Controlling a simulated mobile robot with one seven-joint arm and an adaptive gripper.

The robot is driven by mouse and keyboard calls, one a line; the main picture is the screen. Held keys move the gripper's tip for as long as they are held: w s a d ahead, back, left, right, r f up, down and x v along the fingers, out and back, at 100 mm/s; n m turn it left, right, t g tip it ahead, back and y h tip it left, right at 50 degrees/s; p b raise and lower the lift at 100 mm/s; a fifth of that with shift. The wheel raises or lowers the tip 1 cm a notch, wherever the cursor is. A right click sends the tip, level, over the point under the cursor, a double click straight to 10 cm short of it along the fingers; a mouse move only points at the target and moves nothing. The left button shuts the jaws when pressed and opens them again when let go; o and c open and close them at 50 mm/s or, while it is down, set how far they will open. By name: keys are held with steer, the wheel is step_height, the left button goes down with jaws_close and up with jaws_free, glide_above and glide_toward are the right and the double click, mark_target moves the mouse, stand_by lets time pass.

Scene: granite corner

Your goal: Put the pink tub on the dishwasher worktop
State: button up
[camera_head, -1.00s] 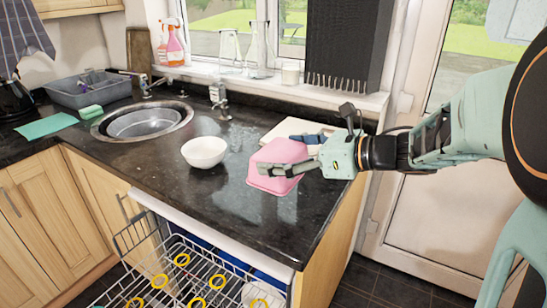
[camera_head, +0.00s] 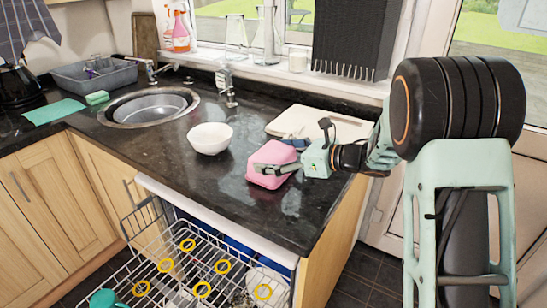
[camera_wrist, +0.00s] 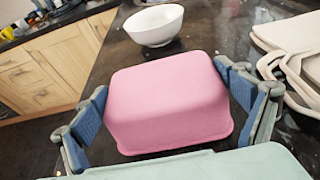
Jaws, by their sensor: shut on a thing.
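The pink tub (camera_head: 268,160) is above the right part of the black worktop (camera_head: 200,190), over the open dishwasher (camera_head: 185,262). It looks upside down, its flat base upward. My gripper (camera_head: 281,160) is shut on it, one finger across the near side and the other at the far side. In the wrist view the tub (camera_wrist: 168,100) sits between the two blue-padded fingers of my gripper (camera_wrist: 170,108). I cannot tell whether the tub touches the worktop or is slightly raised.
A white bowl (camera_head: 210,138) stands left of the tub. Pale boards (camera_head: 305,119) lie behind it. The sink (camera_head: 148,106) and a grey basin (camera_head: 95,76) are further left. The dishwasher rack sticks out in front. The worktop's front right is clear.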

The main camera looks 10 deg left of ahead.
steer(key=shift+f, duration=0.3)
steer(key=shift+f, duration=0.2)
steer(key=o, duration=0.9)
steer(key=shift+r, duration=0.1)
steer(key=shift+r, duration=0.15)
steer(key=v, duration=1.2)
steer(key=shift+d, duration=0.1)
